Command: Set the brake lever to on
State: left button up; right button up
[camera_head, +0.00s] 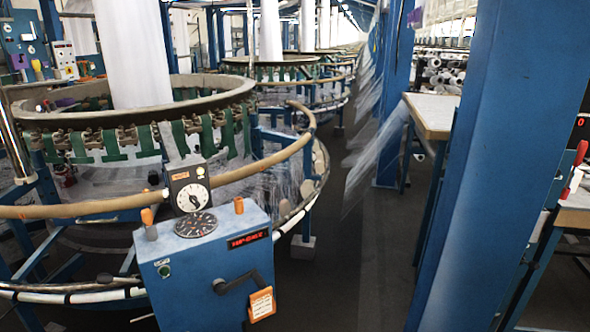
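A blue control box (205,262) stands at the lower left in front of the circular loom (150,105). An orange-tipped lever (148,222) stands upright at the left of its top, and a second orange knob (238,205) is at the right. A black crank-like lever (236,284) is on the front face, with an orange-and-white tag (262,304) beside it. I cannot tell which of these is the brake lever; no brake marking is readable. Neither of my grippers is in view.
Two gauges (190,198) and a red-lit display (248,239) are on the box. A tan ring rail (245,170) curves behind it. A dark aisle floor (350,260) is clear to the right, bounded by a thick blue column (490,180) and a table (433,112).

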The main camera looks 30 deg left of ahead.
aim_at(102, 278)
jog(key=u, duration=2.15)
